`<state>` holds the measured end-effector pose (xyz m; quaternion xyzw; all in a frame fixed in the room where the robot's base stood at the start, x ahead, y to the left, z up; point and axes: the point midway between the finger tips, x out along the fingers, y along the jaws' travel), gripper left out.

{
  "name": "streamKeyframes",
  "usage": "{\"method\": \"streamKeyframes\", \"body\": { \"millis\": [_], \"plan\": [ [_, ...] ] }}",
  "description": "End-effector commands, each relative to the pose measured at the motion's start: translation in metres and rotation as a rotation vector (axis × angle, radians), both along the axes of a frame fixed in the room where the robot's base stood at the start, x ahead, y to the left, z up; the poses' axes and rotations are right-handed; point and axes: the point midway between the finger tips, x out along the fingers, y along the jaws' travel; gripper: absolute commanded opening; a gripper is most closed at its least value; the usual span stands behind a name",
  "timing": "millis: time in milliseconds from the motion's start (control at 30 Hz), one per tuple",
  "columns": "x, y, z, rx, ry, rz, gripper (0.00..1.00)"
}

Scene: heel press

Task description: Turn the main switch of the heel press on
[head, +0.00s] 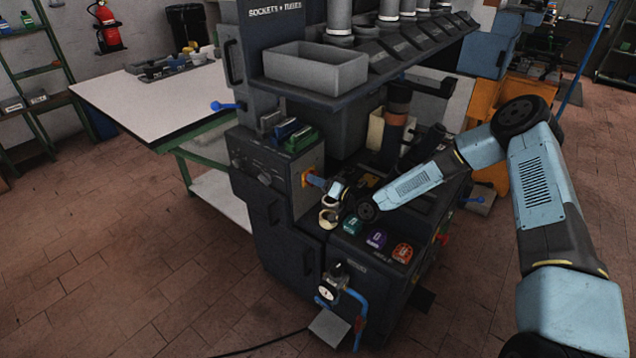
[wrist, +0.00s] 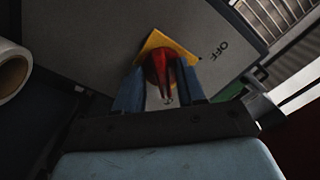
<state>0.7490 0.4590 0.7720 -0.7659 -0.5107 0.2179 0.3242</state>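The main switch is a red knob (wrist: 160,72) on a yellow plate (wrist: 178,46), set on the grey panel of the heel press, with the word OFF beside the plate. The yellow plate (head: 306,178) also shows in the head view on the side of the press's control box. My gripper (wrist: 160,97) faces the switch, with one blue finger on each side of the red handle. A gap shows between the fingers and the handle's near end. In the head view my gripper (head: 318,183) is at the switch and hides the knob.
A roll of tape (head: 328,218) lies on the press's ledge below my gripper. Teal, purple (head: 376,239) and orange (head: 402,252) pieces sit along the front. A grey bin (head: 316,72) stands on the shelf above. A white-topped table (head: 150,100) is at left.

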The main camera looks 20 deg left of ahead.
Motion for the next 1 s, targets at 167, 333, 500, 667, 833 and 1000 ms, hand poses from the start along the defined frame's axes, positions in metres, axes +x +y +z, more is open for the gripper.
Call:
{"method": "streamKeyframes", "body": {
  "millis": [167, 333, 500, 667, 833, 1000],
  "plan": [
    [0.0, 0.0, 0.001, 0.001, -0.001, 0.0, 0.39],
    [-0.002, -0.006, 0.001, 0.0, -0.001, 0.001, 0.39],
    [-0.011, -0.029, 0.0, 0.0, 0.0, -0.001, 0.39],
    [-0.024, -0.058, 0.0, 0.0, 0.001, -0.001, 0.39],
    [-0.036, -0.089, 0.0, 0.0, 0.001, -0.001, 0.39],
    [-0.046, -0.112, -0.001, 0.0, 0.0, -0.001, 0.39]
  ]
}}
